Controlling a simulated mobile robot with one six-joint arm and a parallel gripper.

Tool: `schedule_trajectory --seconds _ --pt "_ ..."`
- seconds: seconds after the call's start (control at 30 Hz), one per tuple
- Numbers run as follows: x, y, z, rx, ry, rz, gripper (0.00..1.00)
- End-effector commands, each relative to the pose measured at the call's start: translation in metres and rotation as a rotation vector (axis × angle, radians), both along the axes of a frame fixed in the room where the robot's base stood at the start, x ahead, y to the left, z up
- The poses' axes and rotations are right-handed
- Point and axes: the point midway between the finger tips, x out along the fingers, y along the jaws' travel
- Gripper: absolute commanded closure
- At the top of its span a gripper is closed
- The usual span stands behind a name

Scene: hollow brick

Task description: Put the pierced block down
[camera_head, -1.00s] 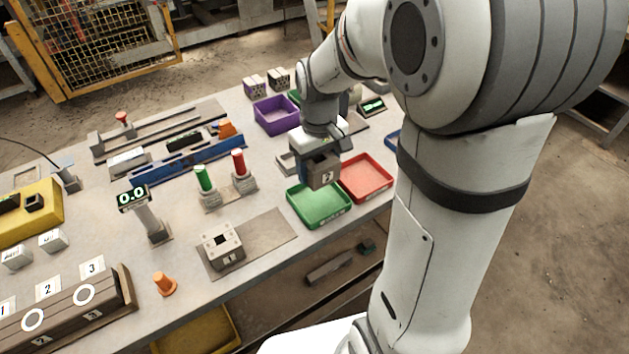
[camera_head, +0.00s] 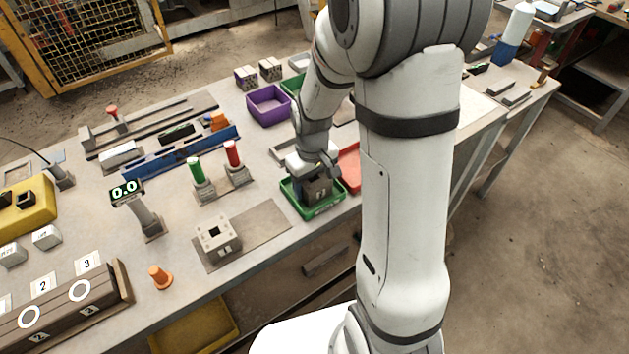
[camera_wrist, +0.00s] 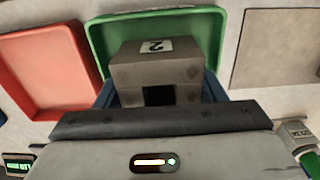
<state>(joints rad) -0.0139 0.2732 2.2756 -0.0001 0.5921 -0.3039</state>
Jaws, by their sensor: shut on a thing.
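The pierced block (camera_head: 318,190) is a grey-brown block with a square hole and a white label marked 2. My gripper (camera_head: 312,178) is shut on it, and the block is at the green tray (camera_head: 313,211), within its outline. In the wrist view the block (camera_wrist: 150,71) shows its dark square opening towards the camera, with the green tray (camera_wrist: 96,40) around it. I cannot tell whether the block touches the tray floor. My gripper's fingertips are mostly hidden behind the block and the wrist.
A red tray (camera_head: 350,165) stands right beside the green one, partly behind my arm. A similar pale block (camera_head: 217,238) sits on a grey mat (camera_head: 268,222) to the left. Green (camera_head: 196,171) and red (camera_head: 232,153) posts stand behind. A purple bin (camera_head: 268,106) is farther back.

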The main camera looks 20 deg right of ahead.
Motion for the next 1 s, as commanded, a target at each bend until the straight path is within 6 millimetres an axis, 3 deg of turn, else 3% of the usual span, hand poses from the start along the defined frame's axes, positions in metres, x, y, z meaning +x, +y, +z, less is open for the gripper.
schedule_trajectory --seconds 0.13,0.17,0.27,0.63,1.0 --pt "0.0 0.0 -0.004 0.0 0.0 0.0 0.68" --pt "0.0 0.0 -0.003 0.0 0.0 -0.001 0.35" --pt "0.0 0.0 -0.003 0.0 0.0 -0.001 0.27" --pt "0.001 -0.001 0.009 0.0 -0.003 -0.002 0.27" --pt "0.001 -0.001 0.085 0.0 -0.005 -0.002 0.27"
